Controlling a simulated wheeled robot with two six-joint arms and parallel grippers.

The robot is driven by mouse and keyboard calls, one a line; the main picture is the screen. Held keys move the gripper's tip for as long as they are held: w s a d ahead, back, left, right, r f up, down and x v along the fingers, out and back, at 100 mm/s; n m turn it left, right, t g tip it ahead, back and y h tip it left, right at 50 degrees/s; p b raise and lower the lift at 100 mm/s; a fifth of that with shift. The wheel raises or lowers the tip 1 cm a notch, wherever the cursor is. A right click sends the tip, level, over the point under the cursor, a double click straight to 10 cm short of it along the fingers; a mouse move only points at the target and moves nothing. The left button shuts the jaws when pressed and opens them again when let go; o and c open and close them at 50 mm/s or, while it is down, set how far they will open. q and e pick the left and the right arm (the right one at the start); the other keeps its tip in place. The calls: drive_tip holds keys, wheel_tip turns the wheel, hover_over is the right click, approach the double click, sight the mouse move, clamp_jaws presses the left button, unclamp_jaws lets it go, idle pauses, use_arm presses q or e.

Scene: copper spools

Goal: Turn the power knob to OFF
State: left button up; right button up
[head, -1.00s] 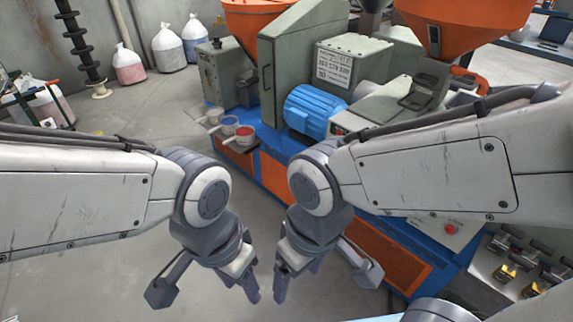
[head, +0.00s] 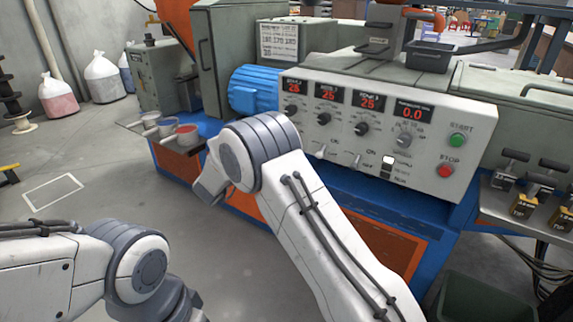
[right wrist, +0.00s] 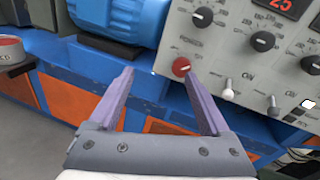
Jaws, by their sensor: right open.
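A red knob (right wrist: 181,67) sits at the lower left of the grey control panel (right wrist: 240,75) in the right wrist view. A light mark shows on it, but its setting is too small to read. In the head view my right arm covers that panel corner, so the red knob is hidden there. My right gripper (right wrist: 157,75) is open and empty, with purple fingers. Its right fingertip appears just below the red knob; I cannot tell whether they touch. My left arm is at the lower left of the head view, its fingers below the frame.
Black knobs (head: 362,129), toggle switches, a green start button (head: 457,140) and a red stop button (head: 446,171) share the panel. A blue motor (head: 255,90) stands at its left. Cups (head: 187,134) sit on a ledge further left.

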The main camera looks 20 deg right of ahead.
use_arm(q)
wheel_tip(320, 180, down, 4)
drive_tip(key=shift+r+b, duration=0.25)
drive_tip(key=shift+b, duration=0.85)
use_arm(e)
drive_tip(key=w+d+f+m+g+h, duration=0.1)
drive_tip(key=w+d+f+m+h, duration=0.1)
drive_tip(key=d, duration=0.9)
drive_tip(key=w+f+m, duration=0.1)
drive_tip(key=w+m, duration=0.1)
drive_tip(key=w, duration=0.1)
drive_tip(key=shift+w+d+g+h, duration=0.2)
drive_tip(key=shift+g+h, duration=0.1)
drive_tip(key=shift+h, duration=0.1)
clamp_jaws()
